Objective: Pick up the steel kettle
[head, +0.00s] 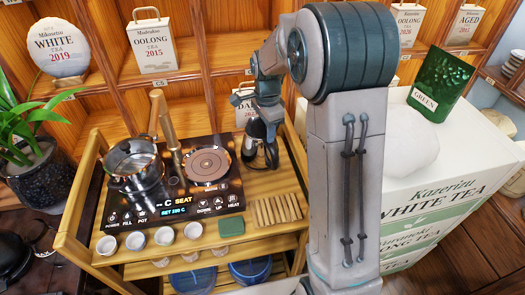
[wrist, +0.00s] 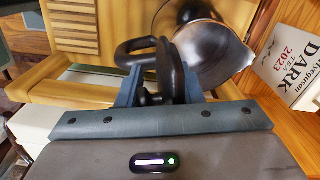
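The steel kettle (wrist: 212,55) shows in the wrist view as a shiny, wide-mouthed steel vessel with a black looped handle. My gripper (wrist: 162,88) has its two blue-grey fingers on either side of the black handle, which fills the space between them. In the head view, my gripper (head: 262,112) is at the right rear of the wooden cart. There the kettle (head: 256,129) is mostly hidden by my gripper, beside the right burner. Whether its base touches the cart cannot be told.
The wooden cart (head: 75,250) carries a black hob (head: 178,200) with a pot (head: 133,165) on its left burner and a brass tap (head: 170,135) behind. Several small cups (head: 164,236) line the front edge. A slatted wooden piece (head: 276,210) and a green block (head: 231,227) lie at right.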

